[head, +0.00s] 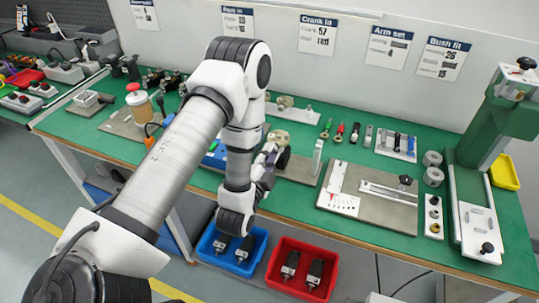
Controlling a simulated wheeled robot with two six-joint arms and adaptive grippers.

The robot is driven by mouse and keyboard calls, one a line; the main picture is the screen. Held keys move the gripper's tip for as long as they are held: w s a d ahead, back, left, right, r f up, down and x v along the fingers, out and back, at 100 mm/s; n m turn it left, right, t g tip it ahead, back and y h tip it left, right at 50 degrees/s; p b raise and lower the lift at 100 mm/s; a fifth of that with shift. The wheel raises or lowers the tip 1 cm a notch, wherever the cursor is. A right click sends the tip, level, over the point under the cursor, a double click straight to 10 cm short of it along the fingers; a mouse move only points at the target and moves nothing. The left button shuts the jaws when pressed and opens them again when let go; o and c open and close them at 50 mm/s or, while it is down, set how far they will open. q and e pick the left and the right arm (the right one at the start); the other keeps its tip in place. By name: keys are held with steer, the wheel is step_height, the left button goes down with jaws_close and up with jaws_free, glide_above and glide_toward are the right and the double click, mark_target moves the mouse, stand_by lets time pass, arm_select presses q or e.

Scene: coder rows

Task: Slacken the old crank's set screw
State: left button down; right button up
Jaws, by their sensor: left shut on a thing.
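My left arm comes in from the left, and its gripper (268,160) is low over the green bench, near the front edge. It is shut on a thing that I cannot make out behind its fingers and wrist. Right by the fingers is a round beige and dark unit (280,138) on a grey plate (297,168). I cannot tell whether the fingers touch it. The old crank and its set screw cannot be told apart here. My right gripper is not in view.
Green-, red- and dark-handled tools (340,132) lie behind on the bench. A grey plate with a white scale (340,202) and a green press (500,125) stand to the right. Blue (208,257) and red (273,273) bins with dark parts sit below the front edge.

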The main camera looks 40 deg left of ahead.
arm_select(q)
steer(key=shift+r+n+b, duration=0.15)
steer(key=shift+n+b, duration=0.7)
steer(key=shift+n, duration=2.75)
steer(key=c, duration=1.3)
jaws_free()
steer(key=o, duration=0.3)
steer(key=shift+w, duration=0.15)
step_height(320, 180, up, 10)
